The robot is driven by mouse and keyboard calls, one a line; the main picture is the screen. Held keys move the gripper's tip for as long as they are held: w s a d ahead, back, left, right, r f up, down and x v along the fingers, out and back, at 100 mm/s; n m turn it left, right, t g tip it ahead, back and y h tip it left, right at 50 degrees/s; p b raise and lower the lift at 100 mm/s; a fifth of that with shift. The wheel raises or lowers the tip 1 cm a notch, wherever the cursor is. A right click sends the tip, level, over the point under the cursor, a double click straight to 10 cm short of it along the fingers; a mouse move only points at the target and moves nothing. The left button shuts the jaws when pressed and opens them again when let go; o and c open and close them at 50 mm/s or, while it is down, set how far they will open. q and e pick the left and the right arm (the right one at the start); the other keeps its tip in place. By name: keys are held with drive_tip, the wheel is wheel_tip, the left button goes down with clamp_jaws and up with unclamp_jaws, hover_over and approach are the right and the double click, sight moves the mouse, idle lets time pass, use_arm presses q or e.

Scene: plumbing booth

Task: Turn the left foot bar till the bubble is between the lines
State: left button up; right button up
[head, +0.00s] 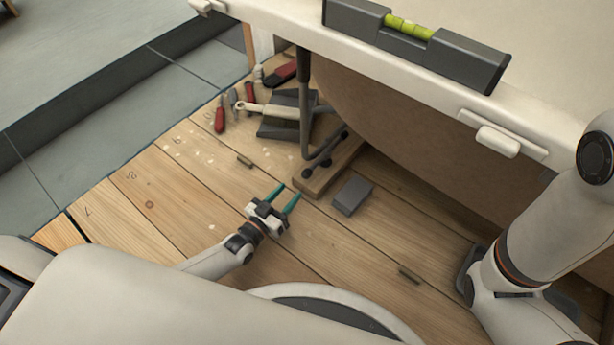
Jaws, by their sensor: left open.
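A dark grey spirit level (455,62) lies on the white rim of the tub. Its yellow-green vial (408,27) faces up; the bubble is too small to place surely against the lines. Under the rim, a grey bent foot bar (304,95) comes down to a wooden block (312,184) on the floor, with small dark knobs near its lower end. My left gripper (288,194) is open and empty, with teal fingertips pointing toward the block. It is apart from the bar, on the near side. My right arm shows at the right, but its gripper is out of view.
A grey block (352,195) lies on the plank floor right of the wooden block. Red-handled tools (220,118) and a dark tray-like piece (275,128) lie behind, to the left. The tub rim (400,75) overhangs the foot area. The planks at left are mostly clear.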

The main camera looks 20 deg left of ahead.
sight(307, 172)
use_arm(q)
drive_tip(key=b+x, duration=0.4)
drive_tip(key=x, duration=0.4)
drive_tip(key=shift+w+d+f, duration=0.15)
drive_tip(key=shift+w+d, duration=0.05)
drive_tip(key=shift+w, duration=0.15)
drive_tip(key=shift+w+d, duration=0.1)
drive_tip(key=shift+w, duration=0.2)
drive_tip(key=shift+c, duration=0.4)
clamp_jaws()
